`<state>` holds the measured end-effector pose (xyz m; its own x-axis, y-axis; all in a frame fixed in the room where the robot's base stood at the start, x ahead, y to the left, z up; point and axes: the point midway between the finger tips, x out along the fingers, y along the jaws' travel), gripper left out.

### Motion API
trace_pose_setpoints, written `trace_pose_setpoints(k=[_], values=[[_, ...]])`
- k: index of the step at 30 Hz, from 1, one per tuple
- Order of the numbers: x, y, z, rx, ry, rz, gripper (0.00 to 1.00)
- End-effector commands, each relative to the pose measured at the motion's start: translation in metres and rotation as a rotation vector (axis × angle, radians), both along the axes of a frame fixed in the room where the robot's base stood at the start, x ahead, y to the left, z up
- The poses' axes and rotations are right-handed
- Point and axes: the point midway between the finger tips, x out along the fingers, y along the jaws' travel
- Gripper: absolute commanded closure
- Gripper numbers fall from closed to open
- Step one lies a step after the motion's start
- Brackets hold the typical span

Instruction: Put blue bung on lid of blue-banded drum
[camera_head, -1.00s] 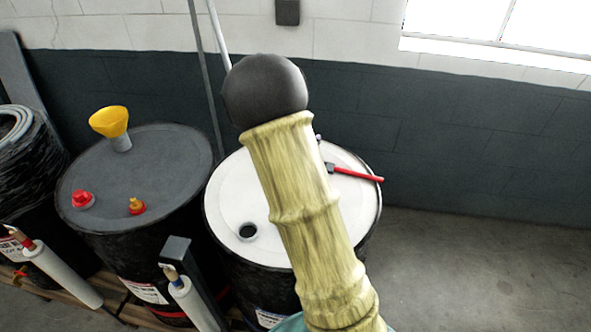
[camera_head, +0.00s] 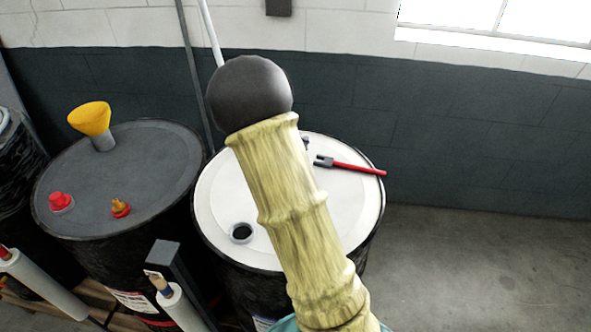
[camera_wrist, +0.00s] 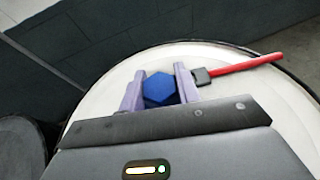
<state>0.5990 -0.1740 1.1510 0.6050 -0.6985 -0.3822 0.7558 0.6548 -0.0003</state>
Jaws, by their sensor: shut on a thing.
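The blue bung (camera_wrist: 160,88), with a hexagonal top, sits between the two purple fingers of my gripper (camera_wrist: 159,86) in the wrist view. My gripper is shut on it, over the white lid; I cannot tell whether the bung touches the lid. The drum with the white lid (camera_head: 221,195) stands right of centre in the head view, with an open dark-rimmed hole (camera_head: 241,233) in its front left. No blue band shows clearly on its side. My arm hides my gripper and the bung in the head view.
A red-handled tool (camera_head: 350,167) lies on the white lid's far right, close beside my right finger in the wrist view. A dark-lidded drum (camera_head: 150,165) on the left carries a yellow funnel (camera_head: 90,118), a red cap (camera_head: 61,201) and a small orange-and-red fitting (camera_head: 120,207).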

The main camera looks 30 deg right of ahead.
Motion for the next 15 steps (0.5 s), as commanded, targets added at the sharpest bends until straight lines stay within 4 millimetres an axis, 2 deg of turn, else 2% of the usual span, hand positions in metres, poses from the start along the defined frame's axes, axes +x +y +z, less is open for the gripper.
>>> trace_pose_setpoints(k=[4, 10, 15], values=[[-0.001, -0.002, -0.014, -0.001, 0.006, -0.004, 0.9], [-0.001, 0.0, -0.046, -0.001, 0.005, 0.0, 0.9], [0.001, 0.002, -0.058, -0.001, 0.002, 0.003, 0.9]])
